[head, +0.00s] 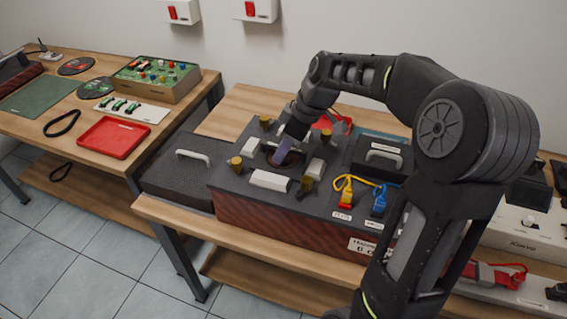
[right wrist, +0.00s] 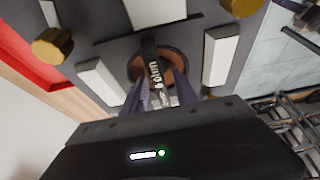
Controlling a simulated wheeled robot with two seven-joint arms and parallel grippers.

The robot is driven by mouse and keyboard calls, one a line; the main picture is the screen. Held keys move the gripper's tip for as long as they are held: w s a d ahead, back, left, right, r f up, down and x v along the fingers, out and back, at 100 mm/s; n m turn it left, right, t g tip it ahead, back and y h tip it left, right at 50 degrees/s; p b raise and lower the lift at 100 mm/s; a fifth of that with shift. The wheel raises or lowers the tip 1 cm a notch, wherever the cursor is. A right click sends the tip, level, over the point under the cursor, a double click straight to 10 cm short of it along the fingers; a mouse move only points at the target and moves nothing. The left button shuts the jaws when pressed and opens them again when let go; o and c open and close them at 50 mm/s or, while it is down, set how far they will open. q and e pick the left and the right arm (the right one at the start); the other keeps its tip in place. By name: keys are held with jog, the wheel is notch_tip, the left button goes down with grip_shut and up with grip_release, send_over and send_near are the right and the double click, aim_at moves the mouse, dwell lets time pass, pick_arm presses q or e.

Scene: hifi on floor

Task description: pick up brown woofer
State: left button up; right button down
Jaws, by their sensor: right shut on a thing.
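The brown woofer (right wrist: 178,63) is a round brown disc with a black labelled grip piece across its middle. It sits in or just over a round dark opening in the top of the hifi cabinet (head: 235,184); I cannot tell whether it is raised. My right gripper (head: 284,153) reaches down onto it from above. In the right wrist view the two fingers (right wrist: 161,90) are shut on the grip piece. In the head view the fingers hide much of the woofer. My left gripper is not in view.
White blocks (head: 269,181) and gold knobs (head: 236,163) stand close around the opening. Yellow and blue cable plugs (head: 345,190) and a black case (head: 383,157) lie to the right. A black panel with a handle (head: 180,178) is at left. A red tray (head: 113,137) is on the other table.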

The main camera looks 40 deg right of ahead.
jog(key=shift+r, duration=0.25)
notch_tip(320, 180, up, 10)
jog(key=shift+f, duration=0.15)
dwell(0.4)
dwell(0.5)
